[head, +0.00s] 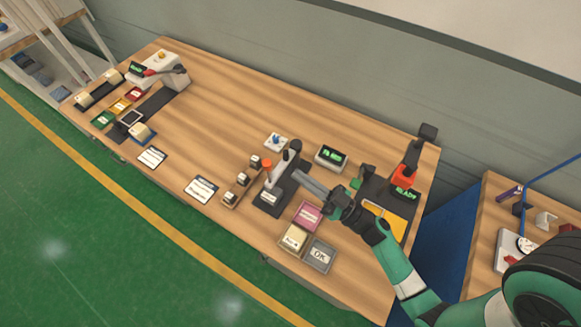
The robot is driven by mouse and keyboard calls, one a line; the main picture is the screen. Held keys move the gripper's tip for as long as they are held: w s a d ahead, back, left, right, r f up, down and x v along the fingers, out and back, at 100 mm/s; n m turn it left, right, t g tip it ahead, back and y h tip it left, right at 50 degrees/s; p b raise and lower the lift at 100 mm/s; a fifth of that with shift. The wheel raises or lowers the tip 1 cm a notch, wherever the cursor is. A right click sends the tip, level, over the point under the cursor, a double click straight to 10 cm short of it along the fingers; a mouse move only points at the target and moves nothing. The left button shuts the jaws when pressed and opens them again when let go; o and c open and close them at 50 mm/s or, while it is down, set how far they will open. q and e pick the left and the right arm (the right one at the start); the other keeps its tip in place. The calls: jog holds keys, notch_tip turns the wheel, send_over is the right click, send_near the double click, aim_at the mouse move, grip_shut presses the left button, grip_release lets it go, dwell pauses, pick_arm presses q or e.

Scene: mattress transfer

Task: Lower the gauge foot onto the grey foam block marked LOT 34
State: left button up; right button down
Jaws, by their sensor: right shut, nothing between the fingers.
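A gauge stand (289,163) with a grey column rises from a dark base (285,194) right of the table's middle. An orange-red knob (267,163) shows at its upper left. A small piece with a white label (268,198) is at the front of the base; I cannot read the label. Several small labelled blocks sit in a wooden rack (229,199) left of the gauge. I cannot tell which block is LOT 34. The gauge foot is too small to make out. My right gripper (298,176) is shut and empty, its grey fingers close to the column's right side; contact is unclear. My left gripper is out of view.
Pink (307,214), cream (294,238) and grey OK (319,255) trays lie at the front, near my right arm. A display box (331,157) stands behind the gripper. A black-and-orange device (404,178) stands at right. The table's (230,115) back middle is clear.

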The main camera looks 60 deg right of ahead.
notch_tip(320, 180, up, 3)
send_over(271, 168)
jog(key=s, duration=0.1)
notch_tip(271, 168, down, 4)
jog(key=b, duration=0.3)
jog(key=shift+b, duration=0.3)
jog(key=shift+s, duration=0.1)
notch_tip(271, 168, down, 3)
jog(key=shift+b, duration=0.95)
jog(key=shift+r, duration=0.1)
